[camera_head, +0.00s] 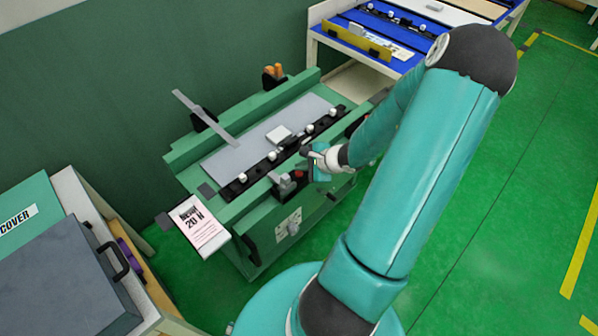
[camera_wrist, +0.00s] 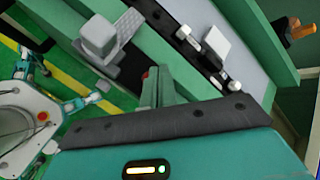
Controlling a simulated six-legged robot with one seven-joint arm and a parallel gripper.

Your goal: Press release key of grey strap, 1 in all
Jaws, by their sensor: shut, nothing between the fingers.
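A long grey strap (camera_head: 205,116) slants over the left end of the green fixture, crossing a black holder (camera_head: 203,119) at the back edge and reaching over the pale panel. A grey block (camera_head: 287,184) stands at the fixture's front edge, beside a red button (camera_head: 299,174). The grey block also shows in the wrist view (camera_wrist: 98,36), with a sliver of red (camera_wrist: 145,74) near it. Which part is the strap's release key, I cannot tell. My gripper (camera_head: 307,152) is shut and empty, just right of and behind the grey block, apart from it. Its fingertips are small and partly hidden.
A black rail with several white knobs (camera_head: 272,156) runs along the panel (camera_head: 235,143). An orange-tipped holder (camera_head: 273,76) stands at the back. A paper card (camera_head: 200,227) marked 20 N hangs front left. A blue-topped table (camera_head: 385,32) stands behind. Green floor at right is clear.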

